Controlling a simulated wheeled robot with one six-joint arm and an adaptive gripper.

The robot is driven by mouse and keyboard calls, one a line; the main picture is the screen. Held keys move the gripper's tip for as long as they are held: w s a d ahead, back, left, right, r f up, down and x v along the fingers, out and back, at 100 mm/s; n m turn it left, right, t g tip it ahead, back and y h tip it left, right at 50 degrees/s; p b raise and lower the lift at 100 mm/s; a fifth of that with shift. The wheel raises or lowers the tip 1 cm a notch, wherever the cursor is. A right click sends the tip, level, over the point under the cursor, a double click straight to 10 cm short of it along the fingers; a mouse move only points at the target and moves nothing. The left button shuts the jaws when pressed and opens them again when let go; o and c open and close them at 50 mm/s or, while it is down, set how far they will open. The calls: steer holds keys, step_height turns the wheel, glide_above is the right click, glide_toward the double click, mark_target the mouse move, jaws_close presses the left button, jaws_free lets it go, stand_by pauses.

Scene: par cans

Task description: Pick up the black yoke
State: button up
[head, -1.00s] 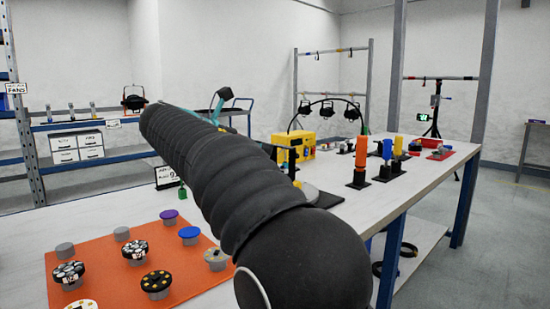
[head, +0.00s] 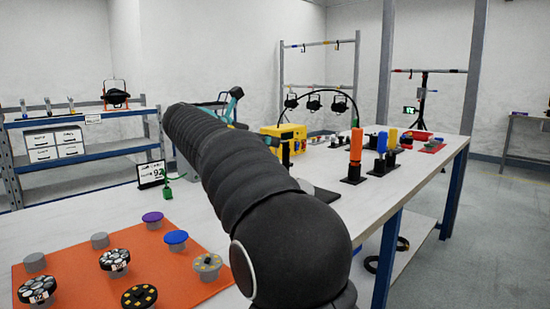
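No loose black yoke is clearly identifiable. Black lamps (head: 314,103) hang on the grey rack at the back, too small to make out their brackets. Another black lamp (head: 115,96) with an orange-red part stands on the left shelf. A thin black arch (head: 318,90) rises over the long table by the yellow box; I cannot tell what it is. My black-sleeved arm crosses the middle of the head view and hides part of the table. My gripper is not visible.
The long white table (head: 100,226) carries an orange mat (head: 178,276) with several knobs, a small black sign (head: 152,173), a yellow box (head: 283,139), and orange and blue upright pieces (head: 356,150) on black bases. Black rings (head: 372,264) lie on its lower shelf.

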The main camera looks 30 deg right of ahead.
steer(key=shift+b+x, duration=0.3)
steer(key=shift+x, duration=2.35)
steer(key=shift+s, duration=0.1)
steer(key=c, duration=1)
